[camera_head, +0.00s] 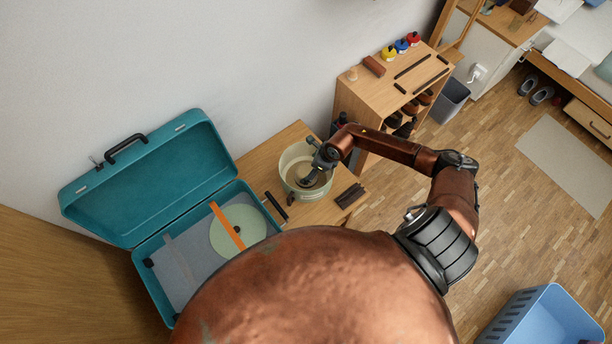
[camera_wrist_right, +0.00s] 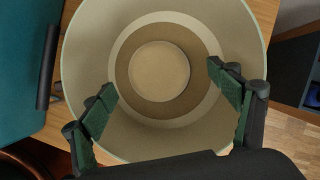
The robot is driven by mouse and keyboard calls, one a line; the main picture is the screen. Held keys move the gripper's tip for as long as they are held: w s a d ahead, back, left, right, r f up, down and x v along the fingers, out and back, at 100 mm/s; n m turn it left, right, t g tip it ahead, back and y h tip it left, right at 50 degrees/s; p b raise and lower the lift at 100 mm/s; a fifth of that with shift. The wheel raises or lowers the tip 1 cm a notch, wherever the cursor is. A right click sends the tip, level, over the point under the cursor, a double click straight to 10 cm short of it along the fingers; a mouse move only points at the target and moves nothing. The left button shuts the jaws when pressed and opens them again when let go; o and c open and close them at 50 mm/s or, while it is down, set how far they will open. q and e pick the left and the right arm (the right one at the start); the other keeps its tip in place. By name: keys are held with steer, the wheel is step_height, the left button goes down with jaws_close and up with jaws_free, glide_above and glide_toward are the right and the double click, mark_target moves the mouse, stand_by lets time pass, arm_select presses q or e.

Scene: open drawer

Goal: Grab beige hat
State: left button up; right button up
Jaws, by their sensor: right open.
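A round beige hat-like thing (camera_wrist_right: 160,72) shows from above in the right wrist view, with a pale round top, a brown ring and a lighter outer ring. It lies inside a wide, pale round container (camera_wrist_right: 84,60), which stands on the wooden surface in the head view (camera_head: 296,156). My right gripper (camera_wrist_right: 160,84) is open, with its two green-padded fingers apart over the hat. In the head view my right gripper (camera_head: 310,180) points down into the container and hides most of the hat. Contact between fingers and hat cannot be told. My left gripper is not in view.
An open teal case (camera_head: 150,195) stands left of the container, holding a pale green disc (camera_head: 232,238) and an orange strip (camera_head: 226,222). Dark sticks (camera_head: 350,195) lie to the right. A wooden shelf (camera_head: 362,100) with bottles stands behind. A blue crate (camera_head: 550,315) is on the floor.

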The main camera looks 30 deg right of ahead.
mark_target(307, 172)
steer(key=b+x, duration=0.1)
steer(key=x, duration=0.4)
steer(key=shift+s+a, duration=0.1)
steer(key=shift+s, duration=0.05)
steer(key=shift+r, duration=0.1)
steer(key=shift+c, duration=0.4)
steer(key=c, duration=1.2)
